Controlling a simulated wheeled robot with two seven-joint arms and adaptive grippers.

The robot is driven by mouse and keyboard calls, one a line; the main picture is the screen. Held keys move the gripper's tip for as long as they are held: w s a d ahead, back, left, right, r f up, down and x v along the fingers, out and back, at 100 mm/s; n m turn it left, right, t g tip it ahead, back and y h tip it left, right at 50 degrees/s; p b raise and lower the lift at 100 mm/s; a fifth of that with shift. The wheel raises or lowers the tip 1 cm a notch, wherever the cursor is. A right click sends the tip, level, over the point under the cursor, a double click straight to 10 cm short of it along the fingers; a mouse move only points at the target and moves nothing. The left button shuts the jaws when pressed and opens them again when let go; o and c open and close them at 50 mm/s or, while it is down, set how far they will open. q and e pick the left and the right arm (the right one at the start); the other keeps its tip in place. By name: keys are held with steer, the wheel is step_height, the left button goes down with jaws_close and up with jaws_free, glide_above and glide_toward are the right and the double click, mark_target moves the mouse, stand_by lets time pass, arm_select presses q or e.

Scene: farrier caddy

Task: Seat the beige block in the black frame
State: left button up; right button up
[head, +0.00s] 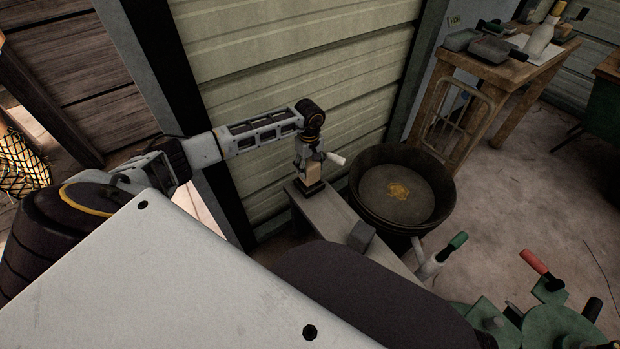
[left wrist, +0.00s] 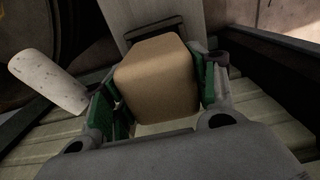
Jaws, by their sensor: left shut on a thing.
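My left gripper (head: 311,176) points down and is shut on the beige block (head: 313,173). In the left wrist view the beige block (left wrist: 158,78) sits between the green-padded fingers of the left gripper (left wrist: 165,90). The black frame (head: 312,190) is at the far end of a narrow grey bench, directly below the block in the head view. A dark edge of the frame (left wrist: 152,28) shows just beyond the block in the left wrist view. The block hides most of the frame, so I cannot tell whether it is inside or just above. My right gripper is not in view.
A pale cylinder (head: 336,158) shows close beside the left gripper. A grey block (head: 362,236) lies on the grey bench (head: 335,222). A large dark round tub (head: 440,205) stands right of the bench. A ribbed wall (head: 300,60) rises close behind.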

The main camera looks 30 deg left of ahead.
mark_target(309, 161)
arm_select(q)
steer(key=shift+f+b, duration=1.55)
steer(key=shift+f, duration=0.7)
stand_by(4.2)
steer(key=o, duration=1.2)
steer(key=shift+o, duration=0.3)
steer(key=shift+f, duration=0.1)
steer(key=shift+r, duration=4.05)
